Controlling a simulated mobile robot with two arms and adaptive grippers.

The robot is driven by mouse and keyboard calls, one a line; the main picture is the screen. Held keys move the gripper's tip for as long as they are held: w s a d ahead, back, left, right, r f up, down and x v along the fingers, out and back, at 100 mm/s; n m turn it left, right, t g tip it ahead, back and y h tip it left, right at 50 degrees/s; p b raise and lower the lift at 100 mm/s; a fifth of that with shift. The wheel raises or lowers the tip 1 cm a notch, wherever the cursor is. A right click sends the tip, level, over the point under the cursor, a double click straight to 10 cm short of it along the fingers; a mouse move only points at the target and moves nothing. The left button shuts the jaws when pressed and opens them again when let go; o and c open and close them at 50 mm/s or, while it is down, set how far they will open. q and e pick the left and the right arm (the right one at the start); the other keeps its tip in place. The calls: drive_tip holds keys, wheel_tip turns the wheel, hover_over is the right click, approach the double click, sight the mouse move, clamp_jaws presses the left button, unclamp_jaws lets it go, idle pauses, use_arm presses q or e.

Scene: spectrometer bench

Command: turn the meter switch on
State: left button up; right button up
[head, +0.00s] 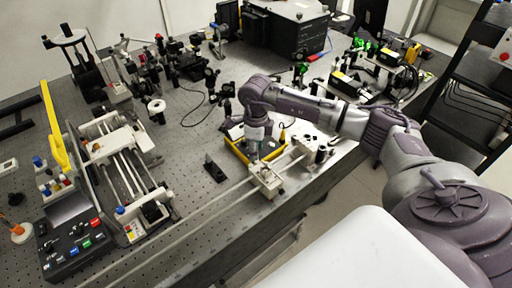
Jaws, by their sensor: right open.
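My right gripper (254,153) points down at the front middle of the optical bench, over a yellow-edged device (237,152) that looks like the meter. It is open, with no object visible in it. The gripper and wrist cover part of this device. Its switch cannot be made out, and I cannot tell whether the fingertips touch it. My left gripper is not in view.
A white rail carriage (266,179) sits just in front of the gripper on long rails. A small black bracket (214,169) stands to the left. A black control box (75,243) with coloured buttons is at the lower left. Optics crowd the back of the perforated bench (187,184).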

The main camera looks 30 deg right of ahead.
drive_tip(key=shift+c, duration=0.3)
clamp_jaws()
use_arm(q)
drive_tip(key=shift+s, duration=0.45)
